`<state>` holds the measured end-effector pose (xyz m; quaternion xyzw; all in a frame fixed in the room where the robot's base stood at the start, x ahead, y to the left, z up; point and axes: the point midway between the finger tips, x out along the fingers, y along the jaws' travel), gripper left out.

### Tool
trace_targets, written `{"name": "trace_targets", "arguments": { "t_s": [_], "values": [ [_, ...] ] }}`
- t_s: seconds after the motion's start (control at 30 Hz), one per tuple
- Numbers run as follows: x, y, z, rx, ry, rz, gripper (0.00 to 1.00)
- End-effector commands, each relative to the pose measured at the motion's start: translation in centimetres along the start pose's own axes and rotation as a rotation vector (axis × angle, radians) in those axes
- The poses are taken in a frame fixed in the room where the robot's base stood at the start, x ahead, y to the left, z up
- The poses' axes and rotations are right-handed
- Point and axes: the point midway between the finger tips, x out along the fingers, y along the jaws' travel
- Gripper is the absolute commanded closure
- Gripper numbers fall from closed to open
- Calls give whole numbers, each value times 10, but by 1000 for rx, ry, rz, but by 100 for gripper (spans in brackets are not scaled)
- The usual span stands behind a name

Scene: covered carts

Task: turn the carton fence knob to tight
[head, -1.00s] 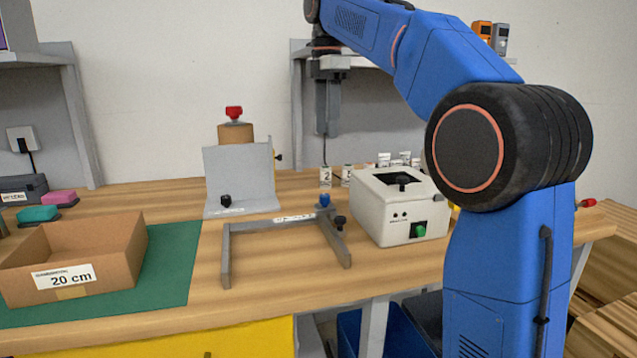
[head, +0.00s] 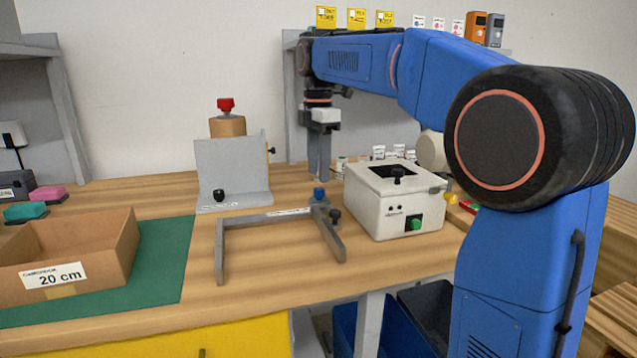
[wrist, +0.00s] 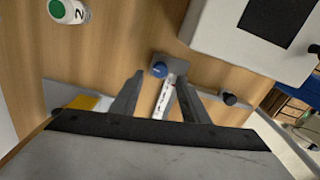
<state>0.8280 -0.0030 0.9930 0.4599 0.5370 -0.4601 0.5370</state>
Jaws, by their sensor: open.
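A grey U-shaped fence frame (head: 268,217) lies on the wooden bench, with a pale label strip along its back bar. A blue knob (head: 319,193) stands at its back right corner, and a black knob (head: 335,215) is on the right arm. My gripper (head: 319,172) points down, open and empty, above and apart from the blue knob. In the wrist view the blue knob (wrist: 159,69) shows just beyond and between the fingertips (wrist: 160,80); the black knob (wrist: 230,98) is to the right. Which knob is the carton fence knob, and its setting, I cannot tell.
A white box machine (head: 395,218) with a green button stands close right of the frame. A grey upright plate (head: 232,165) with a black knob stands behind left. An open carton (head: 115,243) sits on a green mat (head: 165,275) at left.

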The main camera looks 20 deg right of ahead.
Motion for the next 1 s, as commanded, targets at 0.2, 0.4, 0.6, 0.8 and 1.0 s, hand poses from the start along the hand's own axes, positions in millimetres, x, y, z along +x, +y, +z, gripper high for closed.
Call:
{"name": "trace_targets", "arguments": {
  "t_s": [0.2, 0.4, 0.6, 0.8, 1.0],
  "values": [
    [30, 0, 0, 0, 0, 0, 59],
    [42, 0, 0, 0, 0, 1, 59],
    [43, 0, 0, 0, 0, 1, 59],
    [43, 0, 0, 0, 0, 1, 82],
    [43, 0, 0, 1, 0, 1, 100]
  ]
}}
